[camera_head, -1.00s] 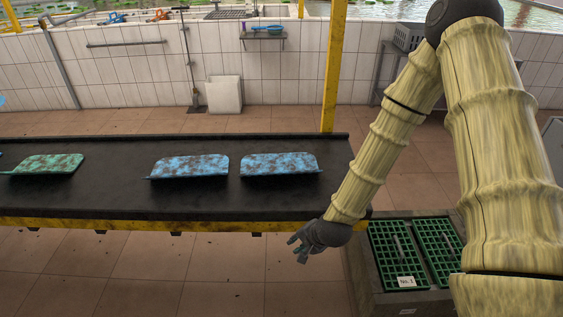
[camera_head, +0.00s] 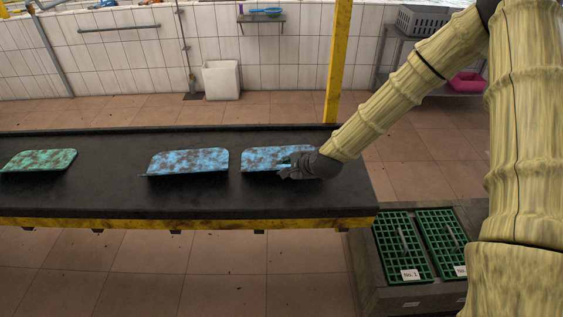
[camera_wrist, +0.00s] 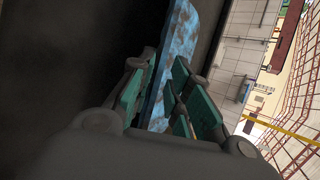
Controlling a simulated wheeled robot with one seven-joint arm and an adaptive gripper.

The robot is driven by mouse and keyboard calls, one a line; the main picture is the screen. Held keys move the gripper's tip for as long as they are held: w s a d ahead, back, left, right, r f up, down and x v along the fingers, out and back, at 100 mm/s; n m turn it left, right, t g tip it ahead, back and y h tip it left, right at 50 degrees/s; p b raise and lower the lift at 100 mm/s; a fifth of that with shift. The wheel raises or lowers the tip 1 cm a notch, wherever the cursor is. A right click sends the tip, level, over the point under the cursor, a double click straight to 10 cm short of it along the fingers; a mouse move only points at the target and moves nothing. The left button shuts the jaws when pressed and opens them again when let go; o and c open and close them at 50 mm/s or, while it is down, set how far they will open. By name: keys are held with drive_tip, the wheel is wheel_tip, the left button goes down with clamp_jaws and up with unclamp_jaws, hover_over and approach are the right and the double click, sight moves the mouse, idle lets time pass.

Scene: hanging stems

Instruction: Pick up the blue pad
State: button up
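Two blue pads with brown blotches lie on the black table (camera_head: 100,198). The right blue pad (camera_head: 262,155) is partly hidden by my gripper (camera_head: 290,166), which is at its right front part. The other blue pad (camera_head: 190,160) lies to its left, apart from it. In the wrist view, a blue pad (camera_wrist: 176,50) runs between the two green-padded fingers of my gripper (camera_wrist: 165,98). The fingers are spread on either side of it, with a visible gap on the left; whether the right finger touches it I cannot tell.
A green blotched pad (camera_head: 40,160) lies at the table's left. A grey crate (camera_head: 365,270) with green grid panels stands on the floor beyond the table's right end. A yellow post (camera_head: 337,65) rises behind the table. The table front is clear.

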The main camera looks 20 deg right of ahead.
drive_tip(key=shift+p+x, duration=0.8)
drive_tip(key=shift+x, duration=2.2)
drive_tip(key=shift+s+d+f, duration=0.1)
drive_tip(key=shift+d+f, duration=0.05)
clamp_jaws()
